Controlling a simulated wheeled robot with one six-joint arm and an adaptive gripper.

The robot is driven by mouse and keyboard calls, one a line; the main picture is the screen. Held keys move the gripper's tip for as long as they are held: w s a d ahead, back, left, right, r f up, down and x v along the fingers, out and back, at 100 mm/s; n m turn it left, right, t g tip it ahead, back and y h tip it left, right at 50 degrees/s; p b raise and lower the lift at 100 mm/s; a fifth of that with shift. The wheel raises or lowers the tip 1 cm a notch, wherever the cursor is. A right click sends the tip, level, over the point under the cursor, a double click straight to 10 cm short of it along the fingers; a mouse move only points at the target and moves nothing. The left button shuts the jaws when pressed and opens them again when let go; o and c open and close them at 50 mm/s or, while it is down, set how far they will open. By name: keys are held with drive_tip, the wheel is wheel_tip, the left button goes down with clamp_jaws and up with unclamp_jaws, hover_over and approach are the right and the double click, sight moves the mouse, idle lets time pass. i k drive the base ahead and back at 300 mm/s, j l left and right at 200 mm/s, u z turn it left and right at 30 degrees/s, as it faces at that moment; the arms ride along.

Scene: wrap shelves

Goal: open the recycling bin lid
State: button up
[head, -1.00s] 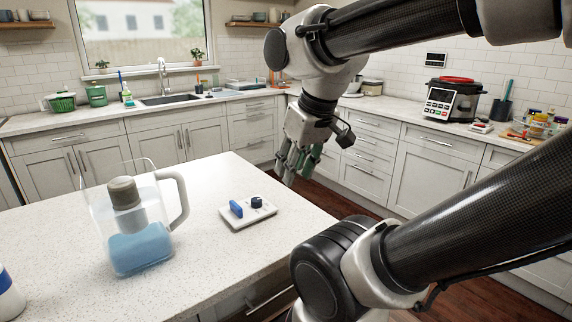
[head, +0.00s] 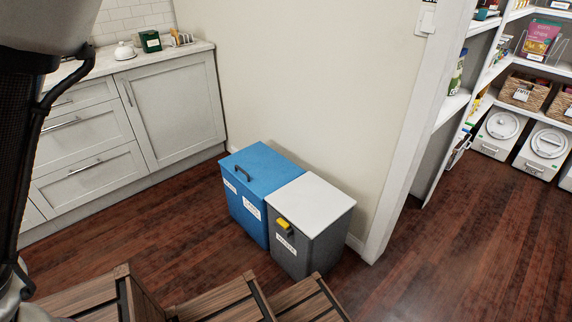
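A blue bin (head: 247,222) stands on the wood floor against the wall, near the middle of the head view. Its blue lid (head: 265,160) is shut and has a dark handle (head: 243,174) near the front edge. Two white labels are on its front, too small to read surely. A dark grey bin (head: 305,250) with a white lid (head: 312,195) stands directly to its right, also shut. It has a yellow part (head: 284,228) and a white label on its front. My gripper is out of view; only part of my arm shows at the left edge.
Slatted wooden pieces (head: 222,300) stand at the bottom, in front of the bins. Grey cabinets (head: 165,120) are at the left. A doorway at the right leads to pantry shelves with baskets (head: 523,92) and white containers (head: 545,150). The floor (head: 440,260) right of the bins is clear.

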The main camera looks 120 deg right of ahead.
sight(263, 170)
drive_tip(key=j+z, duration=0.15)
drive_tip(key=z, duration=3.75)
drive_tip(key=i+j+u, duration=0.15)
drive_tip(key=j, duration=0.1)
